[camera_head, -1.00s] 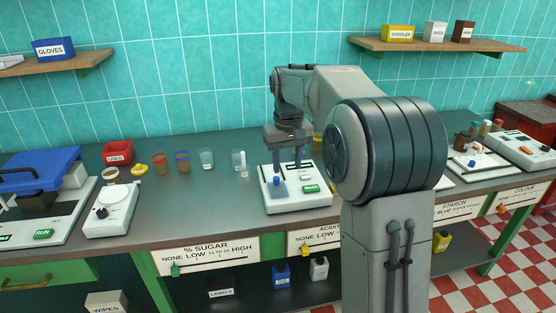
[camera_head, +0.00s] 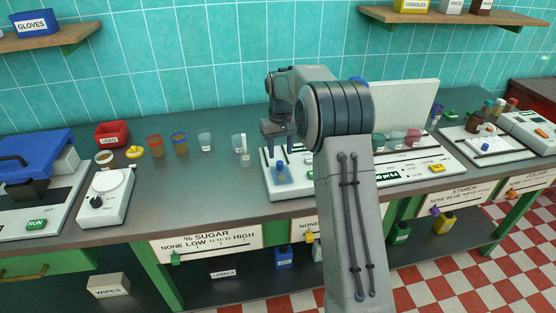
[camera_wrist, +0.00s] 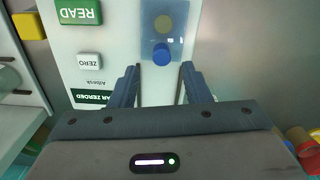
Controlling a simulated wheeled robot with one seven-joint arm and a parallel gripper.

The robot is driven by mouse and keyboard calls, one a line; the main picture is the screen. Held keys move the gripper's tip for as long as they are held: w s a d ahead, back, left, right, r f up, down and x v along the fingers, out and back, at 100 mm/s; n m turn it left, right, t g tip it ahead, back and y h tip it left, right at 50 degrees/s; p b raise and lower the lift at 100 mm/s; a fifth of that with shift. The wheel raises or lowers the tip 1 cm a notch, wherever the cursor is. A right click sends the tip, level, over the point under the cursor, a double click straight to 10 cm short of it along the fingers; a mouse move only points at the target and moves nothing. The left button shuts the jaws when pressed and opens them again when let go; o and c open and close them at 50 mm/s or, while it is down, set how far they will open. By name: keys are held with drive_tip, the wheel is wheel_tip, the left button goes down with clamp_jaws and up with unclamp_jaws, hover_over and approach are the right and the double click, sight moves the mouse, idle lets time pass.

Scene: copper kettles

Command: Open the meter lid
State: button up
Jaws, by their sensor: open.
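The meter (camera_head: 272,190) is a white box on the bench, partly hidden behind my arm in the head view. Its lid (camera_wrist: 178,20) is a translucent blue panel with a round blue knob (camera_wrist: 161,54), lying flat on the meter in the wrist view. The lid also shows as a small blue patch in the head view (camera_head: 281,173). My gripper (camera_wrist: 162,72) is open and empty, its fingers pointing down over the meter. In the wrist view the knob lies between and just beyond the fingertips, apart from both. In the head view my gripper (camera_head: 277,143) hangs above the lid.
A green READ button (camera_wrist: 79,11) and a white ZERO button (camera_wrist: 90,61) sit beside the lid. Clear cups (camera_head: 205,142) stand left of the meter. A white panel (camera_head: 408,104) and another instrument (camera_head: 487,146) stand right. Bench in front of the cups is clear.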

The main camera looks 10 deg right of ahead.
sight(280, 162)
drive_tip(key=shift+a+f, duration=0.1)
drive_tip(key=shift+f, duration=2.3)
